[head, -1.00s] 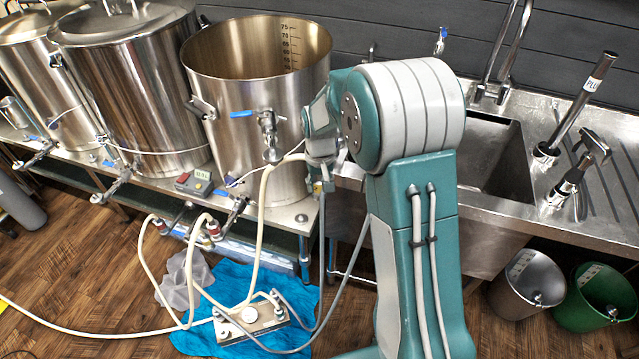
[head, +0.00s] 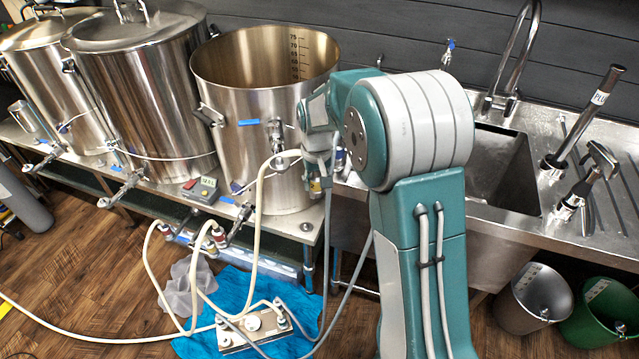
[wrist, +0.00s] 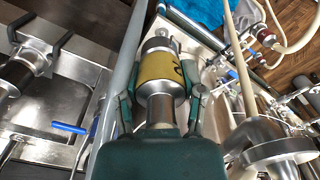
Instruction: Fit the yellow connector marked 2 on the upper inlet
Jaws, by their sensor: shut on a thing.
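The yellow connector (wrist: 157,68) is a metal fitting with a yellow band; a dark mark, only partly visible, is at the band's right side. My gripper (wrist: 162,92) is shut on it in the wrist view, one finger on each side. In the head view my gripper (head: 318,178) is at the right side of the open kettle (head: 262,95), and a small bit of yellow shows there. The kettle has a valve (head: 276,135) on its front, with a pale hose near its lower end. I cannot tell which fitting is the upper inlet.
A steel sink (head: 495,170) lies right of my arm. Two lidded kettles stand at the left. Below the bench, hoses run to a plate-like unit (head: 252,330) by a blue cloth (head: 232,290). Two buckets stand on the floor at the right.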

